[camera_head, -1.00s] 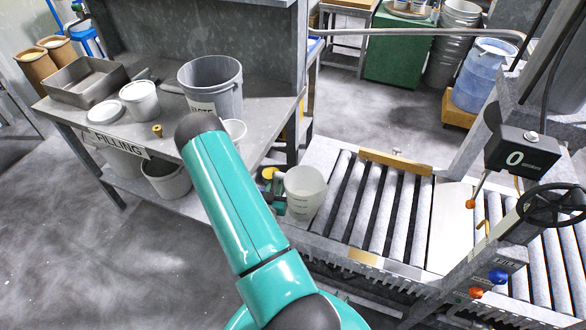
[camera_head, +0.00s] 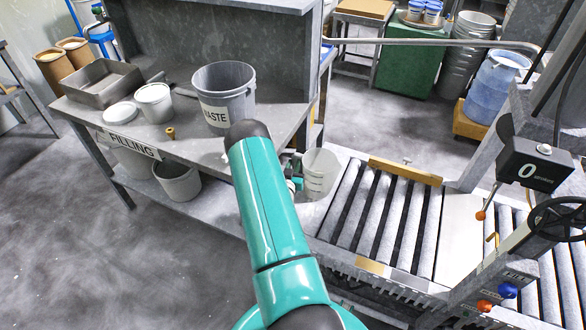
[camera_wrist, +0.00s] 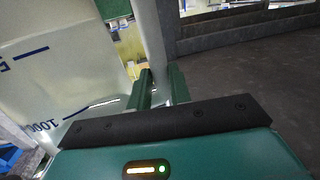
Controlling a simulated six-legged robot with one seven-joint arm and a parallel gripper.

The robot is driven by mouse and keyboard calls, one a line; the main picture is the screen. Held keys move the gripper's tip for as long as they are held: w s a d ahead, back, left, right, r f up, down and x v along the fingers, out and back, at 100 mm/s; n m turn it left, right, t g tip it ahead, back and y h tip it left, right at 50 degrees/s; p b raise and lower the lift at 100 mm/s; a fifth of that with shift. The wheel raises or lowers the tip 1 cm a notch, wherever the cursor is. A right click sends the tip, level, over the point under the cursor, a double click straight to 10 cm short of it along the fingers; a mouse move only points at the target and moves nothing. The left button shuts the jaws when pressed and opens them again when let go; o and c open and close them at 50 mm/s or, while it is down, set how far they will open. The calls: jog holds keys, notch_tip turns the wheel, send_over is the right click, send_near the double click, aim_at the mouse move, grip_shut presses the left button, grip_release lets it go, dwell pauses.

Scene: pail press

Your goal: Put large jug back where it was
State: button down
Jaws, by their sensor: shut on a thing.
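The large jug (camera_head: 318,174) is a translucent, pale measuring jug with dark scale marks, held upright in the air beside the right end of the filling table, near the roller conveyor. In the wrist view the jug (camera_wrist: 62,55) fills the left side, and its handle runs down between the green fingers. My gripper (camera_wrist: 158,88) is shut on the jug's handle. In the head view my gripper (camera_head: 293,172) is partly hidden behind my teal arm. The filling table (camera_head: 190,128) stands left of the jug.
On the table are a grey waste bin (camera_head: 225,95), a white tub (camera_head: 155,102), a round lid (camera_head: 120,114), a metal tray (camera_head: 103,84) and a small brass piece (camera_head: 170,133). The roller conveyor (camera_head: 385,215) and press with a handwheel lie right. Floor at left is clear.

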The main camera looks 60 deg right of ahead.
jog(key=shift+f, duration=0.6)
jog(key=c, duration=1.3)
grip_release()
jog(key=v, duration=1.2)
